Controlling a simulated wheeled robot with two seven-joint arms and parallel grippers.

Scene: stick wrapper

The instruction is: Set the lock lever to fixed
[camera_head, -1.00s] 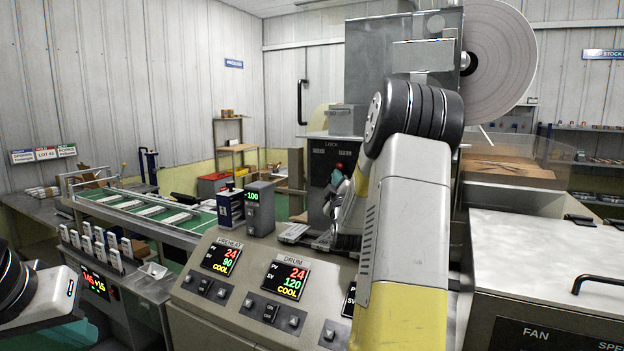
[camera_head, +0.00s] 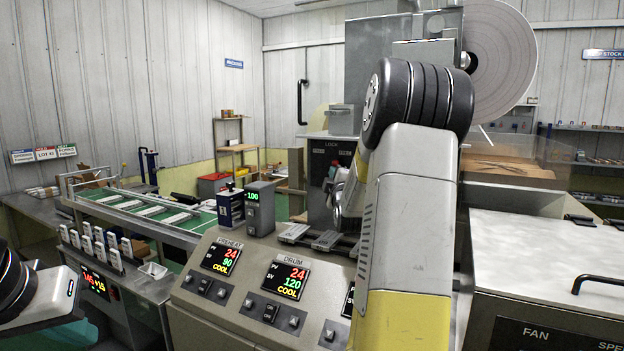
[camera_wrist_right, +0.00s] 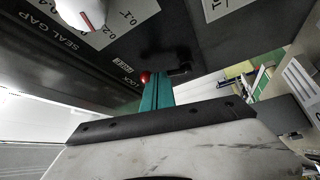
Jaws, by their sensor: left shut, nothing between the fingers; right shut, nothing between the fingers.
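The lock panel (camera_head: 331,152) is a dark face marked LOCK, behind my right arm in the head view. My right gripper (camera_head: 327,186) is mostly hidden by my arm in the head view. My left gripper (camera_head: 68,334) is shut and empty at the lower left, cut by the frame edge.
A control console (camera_head: 255,275) with PREHEAT and DRUM displays stands in front of the panel. A conveyor (camera_head: 150,215) runs at the left. In the right wrist view a white dial (camera_wrist_right: 85,12) and the SEAL GAP label (camera_wrist_right: 62,45) are near the lever.

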